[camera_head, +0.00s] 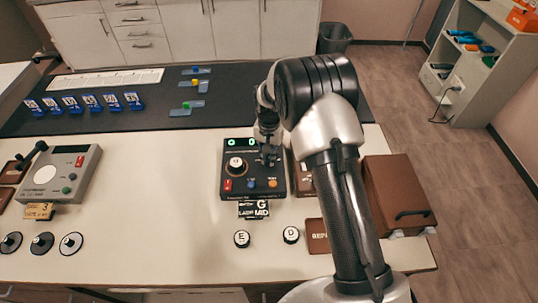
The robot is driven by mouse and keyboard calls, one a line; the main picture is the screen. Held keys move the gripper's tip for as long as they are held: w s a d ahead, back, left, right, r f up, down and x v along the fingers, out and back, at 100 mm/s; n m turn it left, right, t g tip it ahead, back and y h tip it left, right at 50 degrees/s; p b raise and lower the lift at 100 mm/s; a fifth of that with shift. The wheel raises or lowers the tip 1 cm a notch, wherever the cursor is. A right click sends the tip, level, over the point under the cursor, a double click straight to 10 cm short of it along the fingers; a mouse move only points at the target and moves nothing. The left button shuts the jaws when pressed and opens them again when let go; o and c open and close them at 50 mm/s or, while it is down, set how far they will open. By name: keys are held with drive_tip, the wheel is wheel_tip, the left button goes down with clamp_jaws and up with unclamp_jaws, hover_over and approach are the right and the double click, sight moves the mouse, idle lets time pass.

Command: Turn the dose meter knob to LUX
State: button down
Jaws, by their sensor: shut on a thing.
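A black box (226,192) stands on the white table near the middle, with two green round lights at its top. I take it for the dose meter, but its small lettering is too small to read. A white-topped round knob (236,165) shows on its left half. My gripper (267,157) points down at the upper right part of the box. It is shut on a knob there, which the fingers and wrist mostly hide. The knob's pointer and the LUX mark cannot be made out.
A grey device (83,178) with a white dial stands at left. Small signs (254,209) and round pieces marked E (242,239) and D (291,234) lie in front of the box. A brown case (398,190) is at right, beyond my arm. Blue tags stand on the dark mat (150,97).

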drive_tip(key=c, duration=1.6)
unclamp_jaws()
wheel_tip(320, 180, up, 12)
drive_tip(key=shift+r, duration=0.1)
